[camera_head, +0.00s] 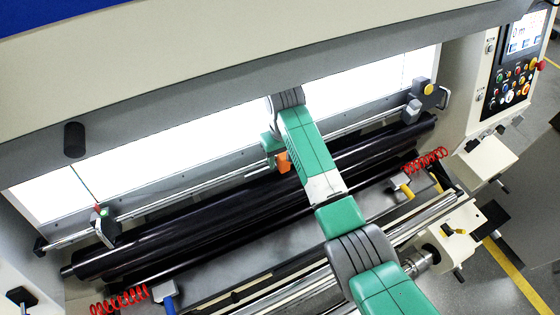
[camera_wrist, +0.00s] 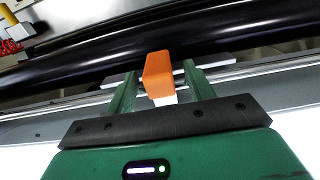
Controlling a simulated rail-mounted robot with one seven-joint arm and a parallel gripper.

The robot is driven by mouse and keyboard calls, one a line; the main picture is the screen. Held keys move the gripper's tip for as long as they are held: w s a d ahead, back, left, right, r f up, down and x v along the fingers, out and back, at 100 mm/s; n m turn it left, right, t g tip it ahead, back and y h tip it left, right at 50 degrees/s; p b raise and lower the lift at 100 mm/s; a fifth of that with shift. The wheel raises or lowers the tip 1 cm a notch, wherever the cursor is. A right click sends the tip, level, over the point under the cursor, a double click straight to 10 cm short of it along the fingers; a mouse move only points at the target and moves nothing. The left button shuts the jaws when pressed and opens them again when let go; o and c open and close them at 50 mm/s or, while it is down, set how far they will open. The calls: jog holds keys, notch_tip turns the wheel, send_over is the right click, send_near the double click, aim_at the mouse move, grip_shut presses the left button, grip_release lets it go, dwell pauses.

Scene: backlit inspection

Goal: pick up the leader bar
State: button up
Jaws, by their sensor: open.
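An orange block (camera_wrist: 157,75), which looks like the grip of the leader bar, sits between my gripper's two green fingers in the wrist view. A pale flat bar (camera_wrist: 223,60) shows to either side behind it, partly hidden by the fingers; I cannot tell for sure that the two are joined. My gripper (camera_wrist: 160,69) is open, with a finger on each side of the block. Contact cannot be made out. In the head view the orange block (camera_head: 284,162) shows beside my gripper (camera_head: 272,150), near the silver rod.
Black rollers (camera_head: 180,225) run just in front of the silver rod (camera_head: 180,197), with a bright backlit panel (camera_head: 190,140) behind. Clamp blocks (camera_head: 104,226) stand near the rod's ends. Red coiled hoses (camera_head: 425,160) lie near the rollers. A control panel (camera_head: 518,70) is at upper right.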

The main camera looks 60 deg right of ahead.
jog(key=shift+f, duration=0.7)
jog(key=shift+w, duration=0.1)
grip_shut()
jog(key=shift+r, duration=0.3)
jog(key=s+a+r+p, duration=0.1)
jog(key=s+a+p, duration=0.4)
jog(key=s+a, duration=0.6)
jog(key=s, duration=0.3)
jog(key=shift+r, duration=0.2)
jog(key=shift+a, duration=0.1)
